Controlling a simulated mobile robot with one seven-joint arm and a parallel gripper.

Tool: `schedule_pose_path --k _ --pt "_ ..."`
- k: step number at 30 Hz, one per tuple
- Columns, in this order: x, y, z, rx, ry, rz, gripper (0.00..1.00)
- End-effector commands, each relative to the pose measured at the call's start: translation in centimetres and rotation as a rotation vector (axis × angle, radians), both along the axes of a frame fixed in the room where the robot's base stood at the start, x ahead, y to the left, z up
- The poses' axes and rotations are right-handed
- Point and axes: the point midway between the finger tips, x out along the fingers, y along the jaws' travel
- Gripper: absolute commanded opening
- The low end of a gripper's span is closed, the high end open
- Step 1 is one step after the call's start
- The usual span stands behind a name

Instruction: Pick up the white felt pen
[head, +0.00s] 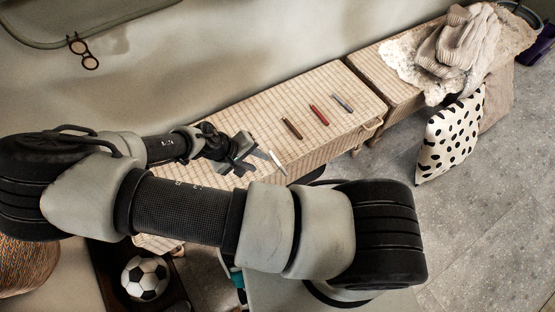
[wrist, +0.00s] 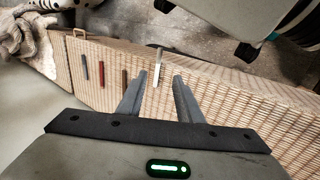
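The white felt pen (head: 277,162) lies on the woven bench top near its front edge, in front of my gripper. In the wrist view the white pen (wrist: 157,68) points lengthwise away from me, its near end between the two fingertips in the picture and its far end beyond them. My gripper (wrist: 159,77) is open, with a clear gap on both sides of the pen. In the head view my gripper (head: 255,159) is low over the bench, just left of the pen. I cannot tell its exact height above the bench.
Brown (head: 292,128), red (head: 319,115) and grey (head: 342,103) pens lie on the same woven bench (head: 345,78), to the right. A second bench carries knitted cloths (head: 462,38). A spotted cushion (head: 450,138) leans there. A football (head: 145,277) sits below.

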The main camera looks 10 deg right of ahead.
Motion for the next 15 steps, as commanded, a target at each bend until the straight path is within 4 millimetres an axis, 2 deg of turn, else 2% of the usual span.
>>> schedule_pose_path --k 12,15 --pt "1.3 -4.2 -7.8 -0.001 0.001 -0.003 0.33" --pt "1.6 -5.0 -9.1 -0.001 0.001 -0.001 0.33"
